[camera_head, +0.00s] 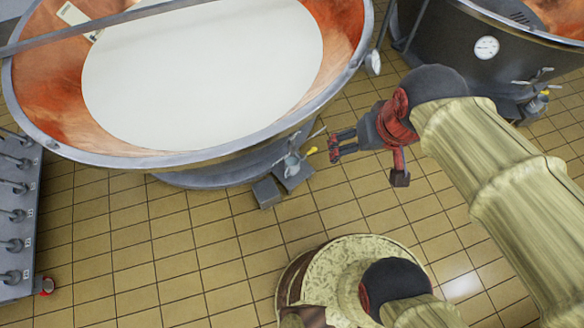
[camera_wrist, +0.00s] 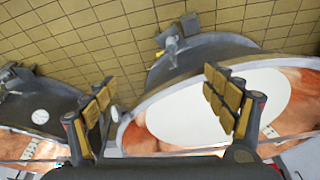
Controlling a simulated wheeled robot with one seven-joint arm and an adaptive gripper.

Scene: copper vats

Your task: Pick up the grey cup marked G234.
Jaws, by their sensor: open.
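I cannot make out a grey cup marked G234 in either view. My gripper (camera_head: 335,147) is at the right of the near copper vat in the head view, over the tiled floor. In the wrist view my gripper (camera_wrist: 160,90) has its two padded fingers spread wide apart. Nothing is between the fingers.
The large copper vat (camera_head: 345,85) holds a white surface and has a valve (camera_head: 292,163) with a yellow handle below its rim. A second vat (camera_head: 455,45) with a round gauge stands at upper right. A grey panel with knobs (camera_head: 18,200) stands at left. Floor between is clear.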

